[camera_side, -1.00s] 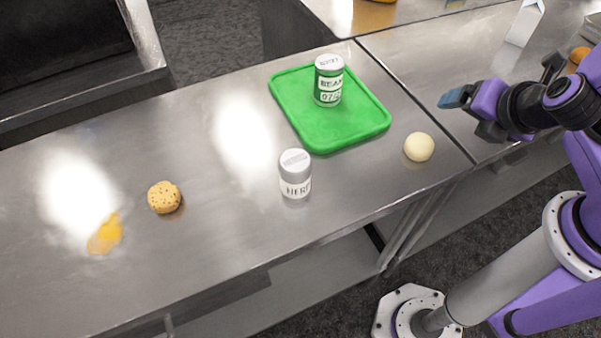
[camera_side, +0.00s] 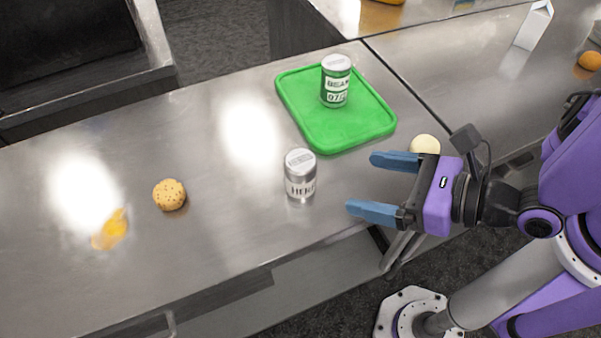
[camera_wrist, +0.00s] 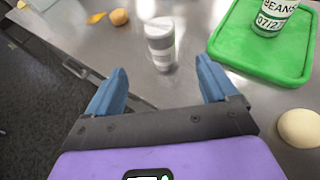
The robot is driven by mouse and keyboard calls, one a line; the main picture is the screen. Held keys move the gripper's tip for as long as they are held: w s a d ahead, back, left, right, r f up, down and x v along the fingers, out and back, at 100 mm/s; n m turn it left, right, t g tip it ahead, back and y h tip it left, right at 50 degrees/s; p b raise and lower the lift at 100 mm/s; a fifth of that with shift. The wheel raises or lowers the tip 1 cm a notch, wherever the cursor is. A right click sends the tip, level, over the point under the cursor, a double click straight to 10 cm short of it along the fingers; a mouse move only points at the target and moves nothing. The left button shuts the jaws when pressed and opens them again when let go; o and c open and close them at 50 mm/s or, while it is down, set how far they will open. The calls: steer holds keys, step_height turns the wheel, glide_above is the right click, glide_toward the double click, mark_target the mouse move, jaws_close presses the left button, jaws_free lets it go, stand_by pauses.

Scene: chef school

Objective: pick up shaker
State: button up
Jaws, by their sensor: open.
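The shaker (camera_side: 300,174) is a small silver-grey cylinder with a white label reading "HER…", standing upright on the steel counter. It also shows in the wrist view (camera_wrist: 160,45), ahead of the fingers and between their lines. My gripper (camera_side: 370,186) has two blue fingers spread apart, with nothing between them. It is to the right of the shaker in the side view, with its fingertips pointing left toward it and a gap between. In the wrist view my gripper (camera_wrist: 162,78) also shows both fingers wide open.
A green cutting board (camera_side: 345,137) with a green and white beans can (camera_side: 336,82) on it lies behind the shaker. A pale ball (camera_side: 424,144) is beside my gripper. A speckled cookie (camera_side: 169,195) and an orange-yellow patch (camera_side: 110,231) are at left.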

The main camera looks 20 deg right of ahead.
mark_target(315, 173)
steer(key=x, duration=0.9)
steer(key=shift+w+a+f, duration=0.1)
steer(key=shift+w+f, duration=0.05)
steer(key=shift+x, duration=2.85)
steer(key=shift+w, duration=0.1)
steer(key=shift+r, duration=0.2)
steer(key=c, duration=1.2)
